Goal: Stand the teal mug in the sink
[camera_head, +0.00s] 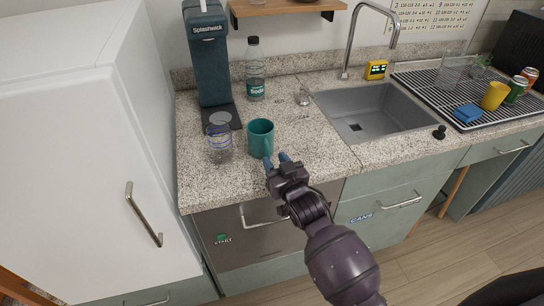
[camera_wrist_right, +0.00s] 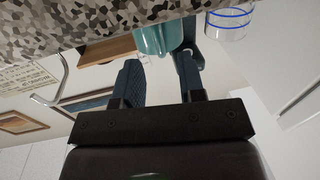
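The teal mug (camera_head: 260,138) stands upright on the speckled counter (camera_head: 300,160) near its front edge. In the right wrist view the mug (camera_wrist_right: 158,38) shows ahead of the fingertips, roughly between them. My right gripper (camera_head: 276,159) is open and empty, just in front of the mug's lower part at the counter edge. Its two fingers are apart in the right wrist view (camera_wrist_right: 160,68). Whether a fingertip touches the mug I cannot tell. The grey sink (camera_head: 390,112) is set into the counter to the right, and its basin looks empty. My left gripper is not in view.
A blue-ringed glass (camera_head: 219,143) stands left of the mug. A tall faucet (camera_head: 350,40) rises behind the sink. A drying rack (camera_head: 450,98) holds several items.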

